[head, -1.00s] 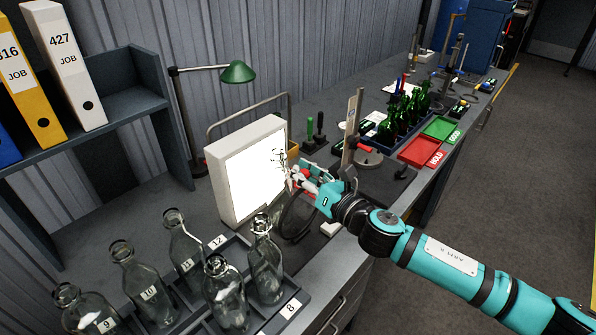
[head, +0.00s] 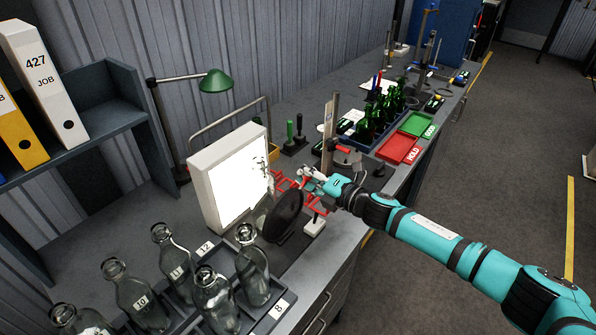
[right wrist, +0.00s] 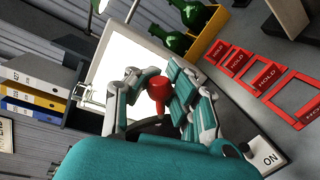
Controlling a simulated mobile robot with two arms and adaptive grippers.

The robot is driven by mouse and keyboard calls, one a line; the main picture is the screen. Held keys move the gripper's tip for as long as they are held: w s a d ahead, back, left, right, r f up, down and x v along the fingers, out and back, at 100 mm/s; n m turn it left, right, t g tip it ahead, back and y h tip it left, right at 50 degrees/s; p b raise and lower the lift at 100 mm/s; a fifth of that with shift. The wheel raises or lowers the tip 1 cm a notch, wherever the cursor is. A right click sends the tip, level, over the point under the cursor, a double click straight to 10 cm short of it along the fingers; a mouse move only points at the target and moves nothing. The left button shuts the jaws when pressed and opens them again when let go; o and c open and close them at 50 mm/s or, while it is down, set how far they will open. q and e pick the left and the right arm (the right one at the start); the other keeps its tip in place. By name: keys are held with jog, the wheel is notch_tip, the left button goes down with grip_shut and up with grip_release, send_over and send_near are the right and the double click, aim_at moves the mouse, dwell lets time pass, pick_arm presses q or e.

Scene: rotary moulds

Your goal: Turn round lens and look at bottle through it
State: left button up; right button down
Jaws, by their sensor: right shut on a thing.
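The round lens (head: 282,217) stands in a dark rim in front of the lit white panel (head: 207,185). Its face looks dark. My right gripper (head: 308,181) is beside and above the lens, near the panel's right edge. In the right wrist view its fingers are shut on a red handle (right wrist: 157,90). The lens is mostly hidden behind the gripper there, and I cannot tell how the handle joins it. Clear numbered bottles (head: 253,275) stand in a dark rack at the lower left. A small pale shape against the panel is too unclear to name. My left gripper is not in view.
Green bottles (head: 367,128) stand in a crate farther along the bench, beside the red HOLD tray (head: 398,149) and green GOOD tray (head: 417,124). A post on a stand rises behind my right gripper. A green lamp (head: 215,81) hangs above the panel. Floor on the right is clear.

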jog(key=shift+w+d+f+m+g+b, duration=0.3)
jog(key=shift+f+m+b, duration=0.15)
jog(key=shift+f+m, duration=0.7)
jog(key=shift+w+d+f+m+g+b, duration=0.15)
jog(key=shift+d+f+m+b, duration=0.2)
jog(key=shift+f+m, duration=0.8)
jog(key=shift+w+d+f+m+g+b, duration=0.25)
jog(key=shift+f+m+b, duration=0.35)
jog(key=shift+f, duration=0.9)
jog(key=c, duration=1.7)
grip_release()
jog(key=shift+c, duration=0.2)
jog(key=o, duration=0.6)
jog(key=shift+s+d+r, duration=0.25)
jog(key=shift+d+r, duration=0.05)
jog(key=shift+d, duration=0.05)
jog(key=shift+w+a+r+y, duration=0.1)
jog(key=shift+w+a+y, duration=0.05)
jog(key=shift+a+y, duration=0.15)
jog(key=v, duration=1.2)
jog(key=shift+d, duration=0.15)
